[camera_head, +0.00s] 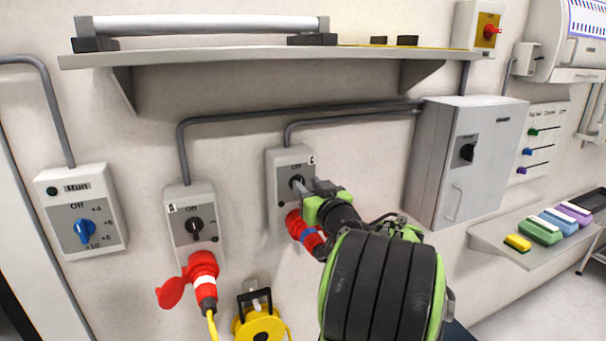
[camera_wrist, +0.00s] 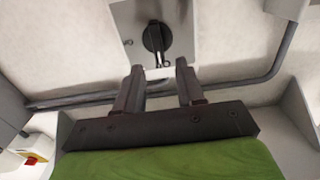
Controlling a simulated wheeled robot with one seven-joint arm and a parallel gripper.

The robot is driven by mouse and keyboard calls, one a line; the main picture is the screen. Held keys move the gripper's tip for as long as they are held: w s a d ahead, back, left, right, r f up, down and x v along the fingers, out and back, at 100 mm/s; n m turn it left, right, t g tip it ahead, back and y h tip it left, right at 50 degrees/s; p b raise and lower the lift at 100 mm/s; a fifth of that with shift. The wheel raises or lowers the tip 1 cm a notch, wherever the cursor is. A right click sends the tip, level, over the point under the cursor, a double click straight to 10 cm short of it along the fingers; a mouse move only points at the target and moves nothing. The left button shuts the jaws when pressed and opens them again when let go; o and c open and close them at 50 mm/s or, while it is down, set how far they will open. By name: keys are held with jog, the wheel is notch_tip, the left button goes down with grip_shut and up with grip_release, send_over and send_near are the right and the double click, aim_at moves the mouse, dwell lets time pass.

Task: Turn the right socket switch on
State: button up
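The right socket box (camera_head: 291,158) is a grey wall box with a black rotary switch knob (camera_head: 297,181) on its face and a red plug (camera_head: 303,229) below. My gripper (camera_head: 303,189) is at the front of this box, close to the knob, and partly covers it. In the wrist view the knob (camera_wrist: 157,38) lies just beyond the fingertips, roughly centred between them. My gripper (camera_wrist: 158,66) is open there, with nothing between its fingers. I cannot tell whether a finger touches the knob.
The left socket box (camera_head: 178,202) has a similar knob and a red plug. A shelf (camera_head: 250,55) is above, and a grey cabinet (camera_head: 430,165) stands out from the wall at right.

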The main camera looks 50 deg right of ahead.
aim_at(301, 180)
jog(key=x, duration=0.3)
jog(key=shift+w+d+p, duration=0.1)
jog(key=shift+w+p, duration=0.1)
jog(key=shift+p, duration=0.15)
jog(key=shift+c, duration=0.3)
grip_shut()
